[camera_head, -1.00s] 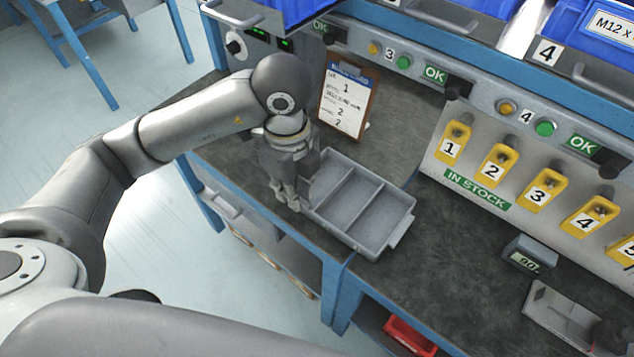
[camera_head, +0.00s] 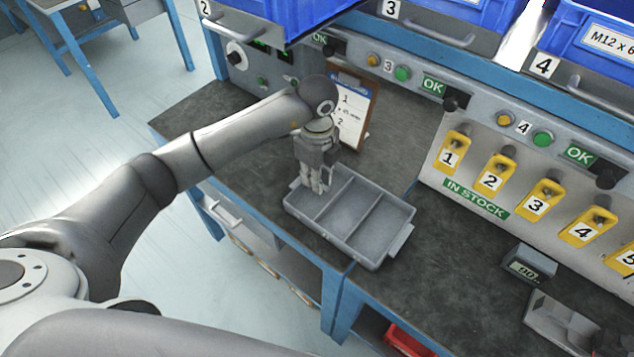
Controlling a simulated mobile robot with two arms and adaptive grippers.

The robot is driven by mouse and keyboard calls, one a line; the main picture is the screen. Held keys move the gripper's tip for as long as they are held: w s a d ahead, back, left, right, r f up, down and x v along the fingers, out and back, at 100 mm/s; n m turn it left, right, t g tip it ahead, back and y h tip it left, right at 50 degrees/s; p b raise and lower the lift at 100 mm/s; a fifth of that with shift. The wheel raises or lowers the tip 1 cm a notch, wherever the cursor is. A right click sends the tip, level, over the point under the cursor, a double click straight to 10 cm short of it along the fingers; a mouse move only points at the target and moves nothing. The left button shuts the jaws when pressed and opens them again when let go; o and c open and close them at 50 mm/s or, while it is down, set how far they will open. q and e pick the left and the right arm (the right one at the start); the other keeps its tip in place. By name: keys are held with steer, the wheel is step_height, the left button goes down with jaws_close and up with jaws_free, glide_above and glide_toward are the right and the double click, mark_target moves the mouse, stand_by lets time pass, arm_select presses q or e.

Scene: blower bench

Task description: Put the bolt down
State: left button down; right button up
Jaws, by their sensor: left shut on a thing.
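My left gripper (camera_head: 319,188) points down over the left compartment of the grey three-part tray (camera_head: 365,262) on the dark bench top. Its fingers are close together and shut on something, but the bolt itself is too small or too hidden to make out. The fingertips are at or just above the compartment; I cannot tell whether they touch its floor. The middle and right compartments look empty. My right gripper is not in view.
A clipboard (camera_head: 352,112) stands behind the tray, close to my left wrist. Yellow numbered holders (camera_head: 453,150) line the panel at the right. A small display box (camera_head: 529,263) sits at the lower right.

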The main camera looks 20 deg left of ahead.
arm_select(q)
steer(key=shift+f+p, duration=0.4)
steer(key=shift+f, duration=1.2)
steer(key=shift+f, duration=0.2)
steer(key=c, duration=1.4)
jaws_free()
steer(key=shift+o, duration=0.2)
steer(key=shift+r, duration=0.15)
step_height(320, 180, up, 8)
steer(key=shift+f+b, duration=0.2)
steer(key=shift+b, duration=0.2)
